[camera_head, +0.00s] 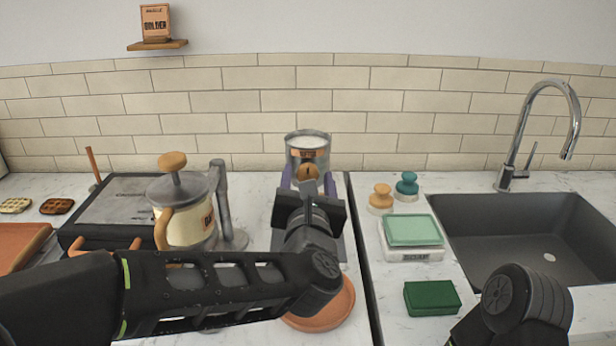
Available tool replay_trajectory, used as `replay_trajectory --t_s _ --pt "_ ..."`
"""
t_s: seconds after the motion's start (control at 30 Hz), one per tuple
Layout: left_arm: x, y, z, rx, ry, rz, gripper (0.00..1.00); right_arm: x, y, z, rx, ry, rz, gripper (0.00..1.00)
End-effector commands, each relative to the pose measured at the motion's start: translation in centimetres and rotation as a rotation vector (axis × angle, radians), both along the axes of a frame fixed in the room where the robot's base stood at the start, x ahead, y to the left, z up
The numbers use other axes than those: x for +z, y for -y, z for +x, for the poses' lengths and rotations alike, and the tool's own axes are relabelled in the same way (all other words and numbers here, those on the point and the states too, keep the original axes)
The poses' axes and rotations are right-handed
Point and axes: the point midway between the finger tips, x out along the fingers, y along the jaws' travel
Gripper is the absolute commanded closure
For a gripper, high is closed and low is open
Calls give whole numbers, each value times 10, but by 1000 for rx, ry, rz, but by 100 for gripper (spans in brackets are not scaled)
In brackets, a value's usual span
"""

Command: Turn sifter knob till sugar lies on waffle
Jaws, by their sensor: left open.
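The sifter (308,142) is a metal cylinder with white contents at its top and an orange-brown round knob (307,173) on its front. It sits in a purple stand (331,183) near the back wall. My left gripper (309,192) is open just in front of the knob, and the picture does not show whether it touches it. My left arm and gripper hide the area below the sifter, so no waffle or fallen sugar shows there. One pale waffle (15,205) and one dark waffle (57,206) lie at the far left. My right gripper is out of view.
A terracotta plate (334,312) lies partly under my left arm. A cream press pot (190,226) and a dark waffle iron (110,205) stand left.

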Motion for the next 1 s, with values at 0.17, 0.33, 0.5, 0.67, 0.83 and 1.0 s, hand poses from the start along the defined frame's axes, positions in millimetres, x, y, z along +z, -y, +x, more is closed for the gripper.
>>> replay_trajectory --t_s 0.17,0.33,0.5,0.67,0.83,1.0 --pt "0 0 0 0 0 0 41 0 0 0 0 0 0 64" --pt "0 0 0 -1 0 0 54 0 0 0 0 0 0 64" --pt "0 0 0 -1 0 0 68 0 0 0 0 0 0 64" --pt "0 0 0 -1 0 1 81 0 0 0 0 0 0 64" --pt "0 0 -1 -1 0 1 95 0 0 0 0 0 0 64" --pt "0 0 -1 -1 0 1 100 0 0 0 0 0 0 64"
